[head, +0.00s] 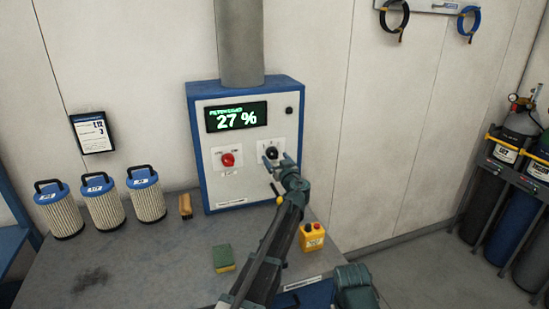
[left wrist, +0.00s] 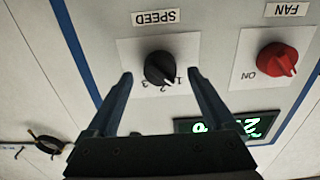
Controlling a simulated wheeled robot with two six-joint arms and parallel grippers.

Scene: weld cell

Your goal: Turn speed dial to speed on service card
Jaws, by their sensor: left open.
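The black speed dial (head: 271,153) sits on the front of a blue and white control box (head: 208,172). In the left wrist view, upside down, the dial (left wrist: 157,68) is under the SPEED label with marks 1, 2, 3; I cannot tell surely which mark it points to. My left gripper (head: 279,163) is open; in the wrist view its fingertips (left wrist: 160,74) stand either side of the dial, with gaps visible. The service card (head: 93,132) hangs on the wall at left; its small print is unreadable, but it seems to show "L12" and "3".
A red fan knob (head: 228,160) is beside the dial, below a display (head: 236,117) reading 27 %. Filters (head: 104,205), a brush (head: 185,206), a sponge (head: 223,258) and a yellow button box (head: 312,237) stand on the bench. Gas cylinders (head: 512,215) are far right.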

